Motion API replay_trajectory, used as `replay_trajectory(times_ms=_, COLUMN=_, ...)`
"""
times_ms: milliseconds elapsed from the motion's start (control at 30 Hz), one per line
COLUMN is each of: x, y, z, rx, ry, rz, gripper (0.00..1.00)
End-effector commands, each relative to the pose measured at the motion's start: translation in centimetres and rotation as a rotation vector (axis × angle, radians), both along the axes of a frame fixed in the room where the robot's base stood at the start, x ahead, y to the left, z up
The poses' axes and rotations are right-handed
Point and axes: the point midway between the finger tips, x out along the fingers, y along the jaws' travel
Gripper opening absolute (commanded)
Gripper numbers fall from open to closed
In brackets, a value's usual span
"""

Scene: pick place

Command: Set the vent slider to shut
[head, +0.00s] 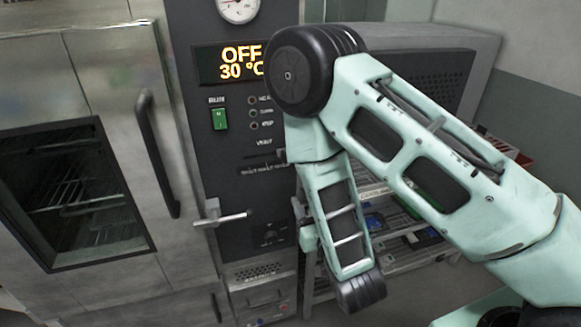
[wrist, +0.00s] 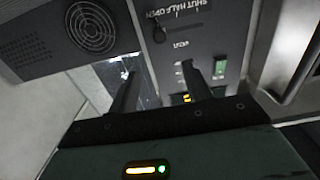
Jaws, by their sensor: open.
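The vent slider is a dark knob (wrist: 159,35) on the oven's dark control panel (wrist: 225,30). In the wrist view the panel is upside down, and the knob stands at the left end of its slot, by the OPEN end of the lettering. In the head view the slot (head: 262,154) lies under the VENT label, with its right end close to my arm. My gripper (wrist: 158,72) is open and empty. Its two fingers point toward the panel, with the knob beyond the gap between them, apparently not touched. In the head view my arm hides the gripper.
A steel oven door (head: 115,130) with a dark window and long handle stands left of the panel. A metal lever (head: 220,219) sticks out below the slot. A green RUN switch (head: 219,119) is above left. A shelf cart (head: 400,235) stands right, behind my arm.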

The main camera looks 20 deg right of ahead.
Motion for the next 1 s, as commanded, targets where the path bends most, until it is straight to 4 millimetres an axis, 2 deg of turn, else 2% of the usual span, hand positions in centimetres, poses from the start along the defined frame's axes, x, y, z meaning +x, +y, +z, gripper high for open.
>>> replay_trajectory(times_ms=233, x=3.0, y=-0.1, z=-0.2, rx=0.002, ry=-0.008, rz=-0.003, gripper=0.49)
replay_trajectory(times_ms=600, x=4.7, y=0.1, z=-0.6, rx=0.005, ry=-0.005, rz=-0.006, gripper=0.49)
replay_trajectory(times_ms=1000, x=5.5, y=0.0, z=-0.4, rx=0.003, ry=-0.005, rz=-0.001, gripper=0.49)
